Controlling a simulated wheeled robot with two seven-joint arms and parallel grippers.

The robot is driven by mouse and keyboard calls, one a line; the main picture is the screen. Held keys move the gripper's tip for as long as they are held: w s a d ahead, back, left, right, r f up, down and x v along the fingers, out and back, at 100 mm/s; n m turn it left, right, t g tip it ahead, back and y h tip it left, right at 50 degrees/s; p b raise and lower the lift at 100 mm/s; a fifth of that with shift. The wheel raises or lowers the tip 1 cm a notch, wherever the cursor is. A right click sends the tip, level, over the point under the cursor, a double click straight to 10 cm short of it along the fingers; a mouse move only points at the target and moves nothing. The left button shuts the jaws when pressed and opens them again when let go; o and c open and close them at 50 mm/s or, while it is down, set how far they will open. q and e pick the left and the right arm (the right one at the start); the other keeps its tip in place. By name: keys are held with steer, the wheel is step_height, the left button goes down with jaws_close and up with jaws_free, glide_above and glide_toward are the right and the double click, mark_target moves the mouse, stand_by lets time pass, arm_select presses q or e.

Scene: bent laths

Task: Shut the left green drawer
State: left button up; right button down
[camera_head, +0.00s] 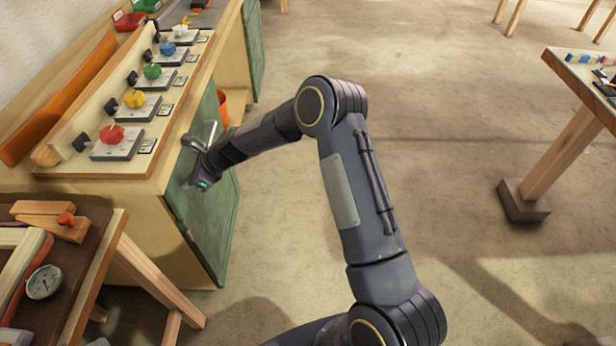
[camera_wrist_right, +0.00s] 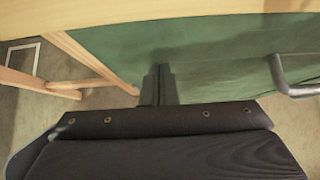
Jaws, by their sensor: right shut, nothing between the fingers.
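A green front panel (camera_head: 212,235) stands upright at the end of the wooden bench, nearest me. A second green panel (camera_head: 254,45) shows farther back. My right gripper (camera_head: 190,182) is at the near panel, just below the bench top, and partly covers it. In the right wrist view the shut, empty fingers (camera_wrist_right: 158,85) point at the green surface (camera_wrist_right: 210,60); I cannot tell whether they touch it. A grey metal handle (camera_wrist_right: 292,82) is to the right of the fingers. How far the drawer stands out is not clear. My left gripper is out of view.
The bench top (camera_head: 190,100) carries a row of coloured knobs (camera_head: 111,134) on grey plates. An orange bin (camera_head: 222,106) is behind the near panel. A wooden table (camera_head: 88,290) with a dial stands at lower left. The floor to the right is clear up to another table (camera_head: 565,150).

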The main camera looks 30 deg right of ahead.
steer(key=shift+w+a+r, duration=0.1)
steer(key=shift+w+a, duration=0.35)
steer(key=shift+a, duration=0.3)
steer(key=shift+a+r, duration=0.1)
